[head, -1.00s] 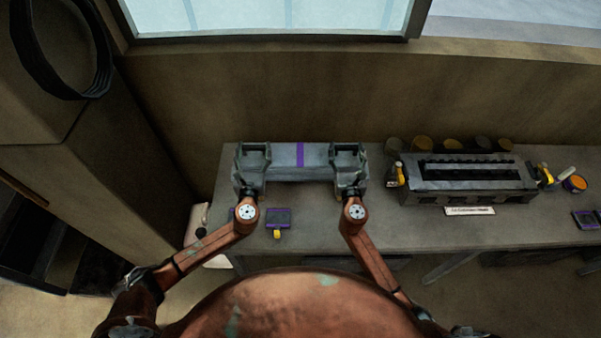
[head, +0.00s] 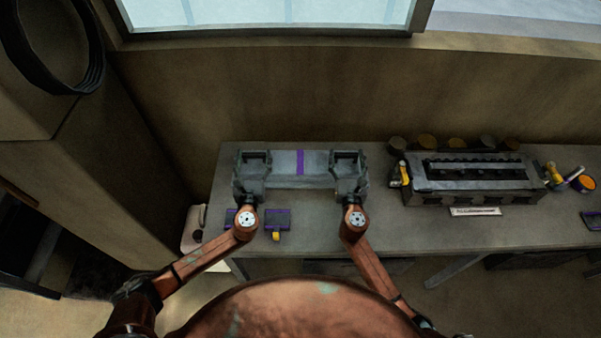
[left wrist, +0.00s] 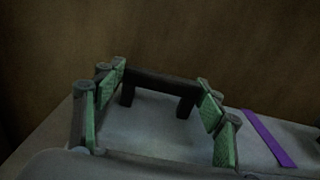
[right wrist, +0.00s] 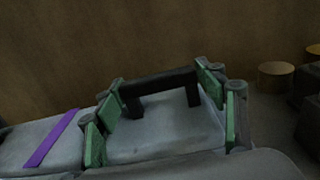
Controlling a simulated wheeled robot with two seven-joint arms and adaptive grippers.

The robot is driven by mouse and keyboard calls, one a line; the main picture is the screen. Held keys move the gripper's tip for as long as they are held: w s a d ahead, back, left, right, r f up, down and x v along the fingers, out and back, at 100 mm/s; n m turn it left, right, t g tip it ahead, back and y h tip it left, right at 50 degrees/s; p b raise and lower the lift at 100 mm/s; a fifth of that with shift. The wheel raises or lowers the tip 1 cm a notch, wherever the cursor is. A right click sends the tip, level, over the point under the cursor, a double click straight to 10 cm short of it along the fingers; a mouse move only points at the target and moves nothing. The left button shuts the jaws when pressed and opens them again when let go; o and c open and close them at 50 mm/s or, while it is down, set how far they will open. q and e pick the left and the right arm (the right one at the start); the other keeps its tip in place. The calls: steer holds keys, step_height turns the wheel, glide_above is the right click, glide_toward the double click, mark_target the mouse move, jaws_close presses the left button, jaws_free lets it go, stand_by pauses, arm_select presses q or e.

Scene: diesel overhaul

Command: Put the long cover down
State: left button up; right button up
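The long cover (head: 318,166) is a grey, level slab with a purple stripe (head: 300,162) across its middle. It is over the left part of the bench; I cannot tell whether it touches the top. My left gripper (head: 253,160) is at its left handle; in the left wrist view the fingers stand at both ends of the dark handle (left wrist: 160,80). My right gripper (head: 347,160) is the same at the right handle, which shows in the right wrist view (right wrist: 158,84). The cover's underside is hidden.
An engine block (head: 470,188) stands on the bench (head: 400,236) to the right, with several round pots (head: 456,146) behind it. Purple-edged dark pads (head: 278,218) lie in front of the cover, with a small yellow item (head: 276,236) beside them. A wall rises behind.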

arm_select(q)
steer(key=o, duration=0.3)
steer(key=shift+r, duration=0.1)
arm_select(e)
steer(key=o, duration=0.3)
steer(key=shift+r, duration=0.1)
steer(key=shift+s, duration=0.1)
arm_select(q)
steer(key=s, duration=1.2)
arm_select(e)
steer(key=s, duration=1.2)
steer(key=shift+w+r, duration=0.1)
